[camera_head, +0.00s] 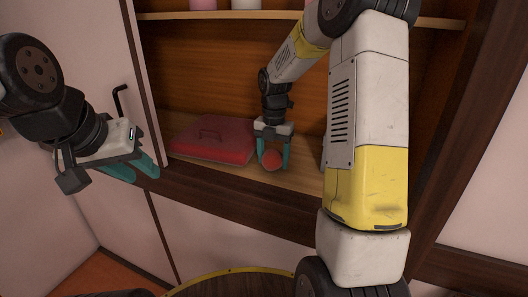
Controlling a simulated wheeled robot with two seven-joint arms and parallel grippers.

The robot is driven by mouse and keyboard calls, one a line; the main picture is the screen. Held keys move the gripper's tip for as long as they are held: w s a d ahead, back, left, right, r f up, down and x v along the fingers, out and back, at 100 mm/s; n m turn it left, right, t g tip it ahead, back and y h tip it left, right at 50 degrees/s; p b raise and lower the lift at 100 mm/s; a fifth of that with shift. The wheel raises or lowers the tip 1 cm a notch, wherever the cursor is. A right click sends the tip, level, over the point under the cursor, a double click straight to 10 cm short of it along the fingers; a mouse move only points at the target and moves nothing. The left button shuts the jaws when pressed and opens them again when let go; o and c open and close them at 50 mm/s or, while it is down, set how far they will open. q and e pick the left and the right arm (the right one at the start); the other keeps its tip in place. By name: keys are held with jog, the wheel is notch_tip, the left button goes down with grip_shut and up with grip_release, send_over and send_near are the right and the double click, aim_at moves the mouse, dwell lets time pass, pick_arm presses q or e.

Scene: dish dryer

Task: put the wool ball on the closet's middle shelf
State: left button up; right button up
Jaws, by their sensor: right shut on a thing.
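The wool ball (271,161) is a small red-orange ball. My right gripper (273,158) points down inside the closet and is shut on the ball, with one teal finger on each side. The ball is at or just above the closet shelf (300,176), near its front edge; I cannot tell whether it touches. My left gripper (132,170) is outside the closet, in front of the left door, with its teal fingers apart and nothing between them.
A red case with a handle (213,140) lies on the same shelf, left of the ball. A higher shelf (300,15) holds a pink and a white container. The open door (95,60) with a black handle stands at left. My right arm hides the shelf's right part.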

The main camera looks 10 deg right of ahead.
aim_at(273, 150)
jog(key=o, duration=1.4)
jog(key=shift+f, duration=0.1)
jog(key=shift+c, duration=0.2)
notch_tip(273, 150, up, 8)
jog(key=shift+f, duration=0.1)
jog(key=s+a+r+m+t+y, duration=0.1)
jog(key=s+r+m+t, duration=0.2)
jog(key=s+m, duration=0.9)
jog(key=s+a+r+m+t+y, duration=0.1)
jog(key=s+r+m+t, duration=0.2)
jog(key=s+m, duration=0.9)
notch_tip(273, 150, up, 3)
jog(key=m, duration=0.4)
jog(key=shift+a+m, duration=0.25)
jog(key=shift+m, duration=0.05)
